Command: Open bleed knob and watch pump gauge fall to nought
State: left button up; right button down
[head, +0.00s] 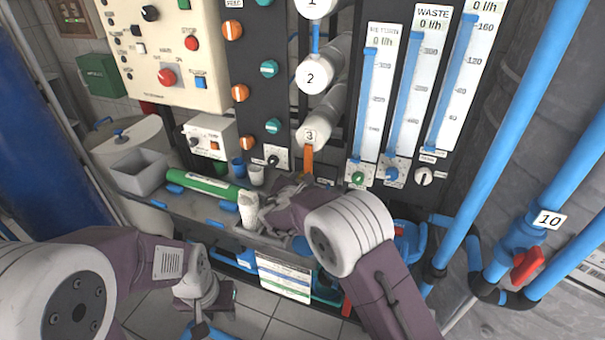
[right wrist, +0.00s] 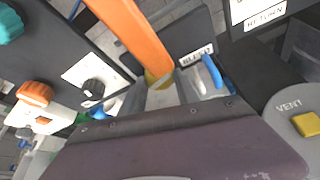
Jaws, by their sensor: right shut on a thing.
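My right gripper (right wrist: 175,92) is at the foot of the orange pipe (right wrist: 130,35), beside a small BLEED label (right wrist: 196,57). It is shut on the bleed knob there, which the fingers mostly hide. A blue part (right wrist: 212,72) shows at the fingers' right side. In the head view my right gripper (head: 285,192) is below the orange pipe (head: 308,160), partly hidden by its own wrist. My left gripper (head: 205,298) is low over the floor at the lower left, and its fingers are unclear. I cannot make out a pump gauge.
Flow-meter columns (head: 415,90) stand at the right, with small knobs beneath. A black knob (right wrist: 92,88) on a white plate is left of my right gripper. A yellow VENT button (right wrist: 305,124) is at the right.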

jog(key=shift+a+n+g+h+p, duration=0.1)
jog(key=shift+n+g+h+p, duration=0.55)
jog(key=shift+n+p, duration=1.3)
jog(key=shift+m+t+h+p, duration=0.25)
jog(key=shift+m+p, duration=0.3)
jog(key=shift+p, duration=0.05)
jog(key=c, duration=0.9)
grip_release()
jog(key=v, duration=0.9)
jog(key=shift+r, duration=0.1)
